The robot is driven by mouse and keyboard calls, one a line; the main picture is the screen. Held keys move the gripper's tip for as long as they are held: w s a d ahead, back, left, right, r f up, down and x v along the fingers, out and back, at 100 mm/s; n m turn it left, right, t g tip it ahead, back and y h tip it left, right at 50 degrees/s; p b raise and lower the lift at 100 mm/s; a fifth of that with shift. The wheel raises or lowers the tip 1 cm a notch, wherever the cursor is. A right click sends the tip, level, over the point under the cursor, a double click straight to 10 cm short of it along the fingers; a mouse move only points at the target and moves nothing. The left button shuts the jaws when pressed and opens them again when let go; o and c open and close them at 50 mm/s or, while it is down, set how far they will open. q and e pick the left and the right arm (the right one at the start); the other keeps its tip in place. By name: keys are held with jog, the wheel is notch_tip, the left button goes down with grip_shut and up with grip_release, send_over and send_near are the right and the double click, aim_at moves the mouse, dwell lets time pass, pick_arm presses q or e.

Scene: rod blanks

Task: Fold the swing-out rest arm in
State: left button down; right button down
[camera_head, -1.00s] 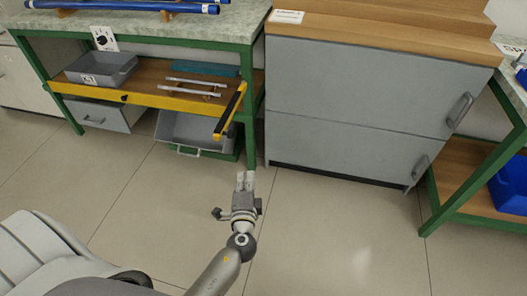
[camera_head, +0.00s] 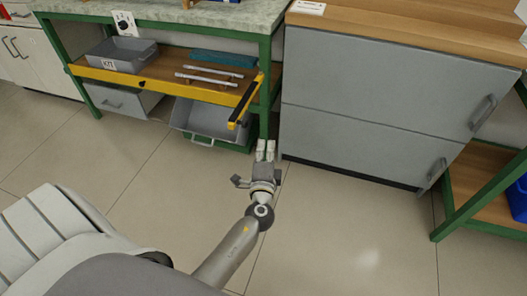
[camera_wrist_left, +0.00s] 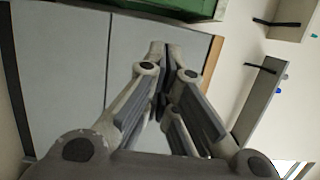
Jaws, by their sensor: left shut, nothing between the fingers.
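The swing-out rest arm (camera_head: 243,102) is a yellow bar with a black top pad. It sticks out toward me from the right end of the yellow rail (camera_head: 150,84) on the front of the green workbench's shelf. My left gripper (camera_head: 265,150) is shut and empty, below and slightly right of the rest arm's free end, apart from it. In the left wrist view the shut fingers (camera_wrist_left: 165,55) point away, and the rest arm cannot be made out. My right gripper is in neither view.
The shelf carries a grey KIT bin (camera_head: 121,54), two light rods (camera_head: 213,75) and a teal item (camera_head: 222,58). A grey bin (camera_head: 212,117) hangs below. A grey cabinet (camera_head: 390,95) stands to the right. Open floor (camera_head: 350,220) lies in front.

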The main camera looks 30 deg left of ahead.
pick_arm(q)
jog(key=w+a, duration=0.4)
jog(key=a, duration=0.2)
jog(key=shift+a, duration=0.3)
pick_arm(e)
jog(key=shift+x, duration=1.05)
pick_arm(q)
jog(key=shift+a, duration=0.1)
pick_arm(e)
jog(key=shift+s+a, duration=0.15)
